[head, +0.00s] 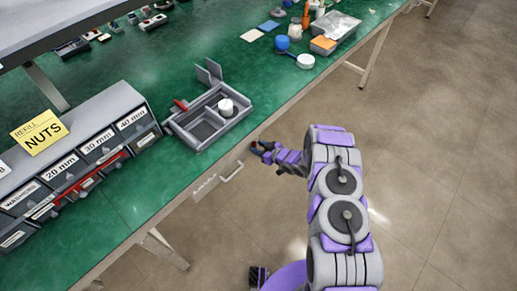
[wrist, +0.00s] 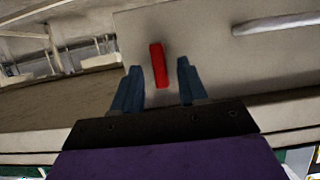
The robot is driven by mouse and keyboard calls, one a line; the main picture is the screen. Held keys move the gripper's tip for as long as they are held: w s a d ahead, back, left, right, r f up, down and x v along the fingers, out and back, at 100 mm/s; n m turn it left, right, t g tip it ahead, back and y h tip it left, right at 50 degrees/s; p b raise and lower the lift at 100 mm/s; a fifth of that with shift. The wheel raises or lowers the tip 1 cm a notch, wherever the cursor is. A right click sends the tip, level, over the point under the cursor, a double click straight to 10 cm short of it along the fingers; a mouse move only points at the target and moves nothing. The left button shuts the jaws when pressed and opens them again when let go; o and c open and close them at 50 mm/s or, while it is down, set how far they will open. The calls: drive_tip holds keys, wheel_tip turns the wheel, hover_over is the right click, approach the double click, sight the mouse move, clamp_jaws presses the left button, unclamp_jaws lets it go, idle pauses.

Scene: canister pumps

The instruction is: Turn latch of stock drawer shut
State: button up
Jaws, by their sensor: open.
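The stock drawer's pale front (head: 207,186) sits under the bench's front edge in the head view. Its bar handle (head: 232,172) shows there, and the same handle is at the top right of the wrist view (wrist: 278,24). The red latch (wrist: 158,65) is a short bar on a pale panel, nearly upright in the wrist view. My gripper (wrist: 159,68) is open, with one dark blue finger on each side of the latch and a visible gap to both. In the head view my gripper (head: 261,150) is at the bench edge, right of the handle, and mostly hides the latch.
A grey divided tray (head: 240,127) with a white round part stands on the green bench (head: 110,200) above my gripper. A labelled drawer cabinet (head: 85,150) with a yellow NUTS sign is at left. The floor (head: 440,150) right of my arm is clear.

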drive_tip(key=shift+w+a, duration=0.1)
clamp_jaws()
idle(0.4)
